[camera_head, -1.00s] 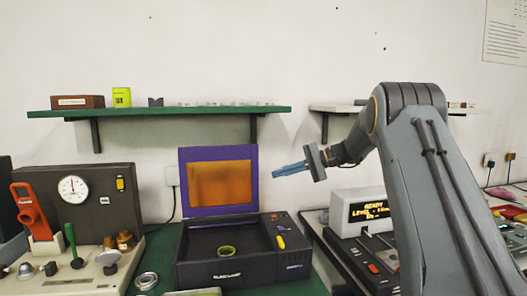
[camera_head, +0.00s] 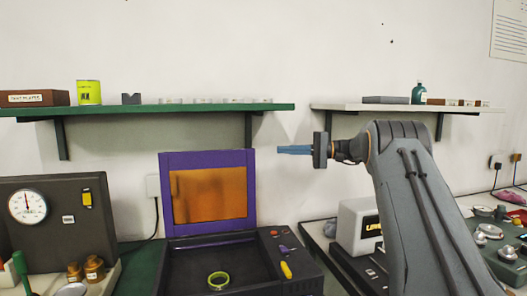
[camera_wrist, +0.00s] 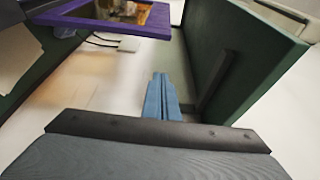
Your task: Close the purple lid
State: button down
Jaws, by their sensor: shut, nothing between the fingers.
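The purple lid (camera_head: 248,190) stands open and upright at the back of a black box-shaped machine (camera_head: 300,268). It frames an orange window (camera_head: 210,194). My gripper (camera_head: 279,149) is shut and empty, with blue fingers pointing left. In the head view it is level with the lid's top edge and just right of its top right corner, with no contact visible. In the wrist view the gripper (camera_wrist: 161,80) shows its fingers together, and part of the purple lid (camera_wrist: 120,25) is at the upper left.
A yellow-green ring (camera_head: 218,280) lies inside the machine. A green shelf (camera_head: 180,110) runs along the wall above the lid, and a pale shelf (camera_head: 455,108) is at right. A gauge panel (camera_head: 60,220) stands left; a white display box (camera_head: 357,222) stands right.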

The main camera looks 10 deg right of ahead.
jog(key=a+p, duration=0.5)
jog(key=a, duration=0.4)
jog(key=shift+s+a, duration=0.2)
jog(key=shift+s, duration=0.25)
jog(key=shift+d, duration=0.1)
